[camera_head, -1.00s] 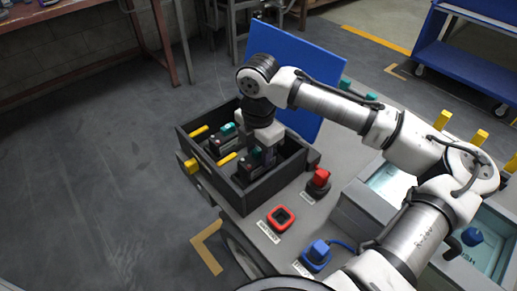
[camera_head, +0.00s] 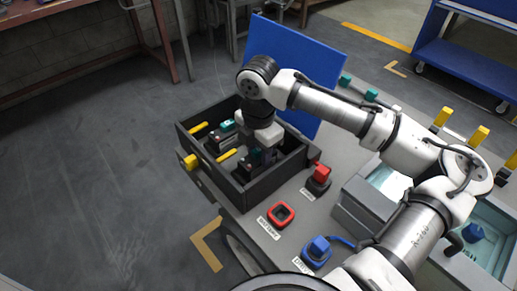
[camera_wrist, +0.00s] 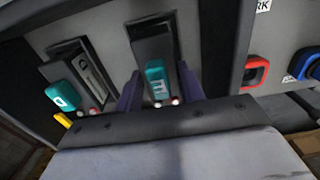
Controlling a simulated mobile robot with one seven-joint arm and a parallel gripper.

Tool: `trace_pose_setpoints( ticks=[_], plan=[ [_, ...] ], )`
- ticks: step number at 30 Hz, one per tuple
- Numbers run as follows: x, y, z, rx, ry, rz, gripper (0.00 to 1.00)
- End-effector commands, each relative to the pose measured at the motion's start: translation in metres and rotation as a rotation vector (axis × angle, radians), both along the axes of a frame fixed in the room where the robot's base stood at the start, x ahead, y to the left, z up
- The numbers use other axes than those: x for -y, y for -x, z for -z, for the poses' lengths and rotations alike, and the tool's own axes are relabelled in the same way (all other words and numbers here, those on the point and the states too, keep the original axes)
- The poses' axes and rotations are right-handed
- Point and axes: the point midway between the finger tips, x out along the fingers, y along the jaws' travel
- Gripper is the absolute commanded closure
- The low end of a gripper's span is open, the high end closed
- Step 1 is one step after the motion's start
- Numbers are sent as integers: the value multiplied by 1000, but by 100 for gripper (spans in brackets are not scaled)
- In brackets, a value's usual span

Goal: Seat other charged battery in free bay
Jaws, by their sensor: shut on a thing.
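My gripper (camera_wrist: 160,88) is shut on a dark battery with a teal top (camera_wrist: 155,80), one finger on each side of it. In the head view my gripper (camera_head: 264,153) reaches down inside the right part of a black open-topped box (camera_head: 262,190), and the held battery (camera_head: 251,163) is low between the walls. Whether it touches the bay floor is hidden. Another dark battery with a teal top (camera_head: 222,138) sits in the left bay; it also shows left of my gripper in the wrist view (camera_wrist: 62,95).
Yellow bars (camera_head: 227,156) lie beside the bays. Light-filled bins are farther right.

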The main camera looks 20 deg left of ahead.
Motion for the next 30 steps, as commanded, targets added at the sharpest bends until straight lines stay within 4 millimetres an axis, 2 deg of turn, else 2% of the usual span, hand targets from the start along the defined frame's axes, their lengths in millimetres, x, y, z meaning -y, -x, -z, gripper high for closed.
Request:
trace_pose_setpoints(
  ticks=[6, 7, 12, 23, 26, 30],
  plan=[
    [0, 0, 7, 0, -1, 0, 100],
    [0, 0, 6, 1, -1, 0, 59],
    [0, 0, 6, 0, 0, 0, 36],
    [0, 0, 1, -1, 1, 0, 36],
    [-1, 0, -12, 1, -2, 1, 36],
    [-1, -1, -42, 2, -2, 1, 36]
  ],
)
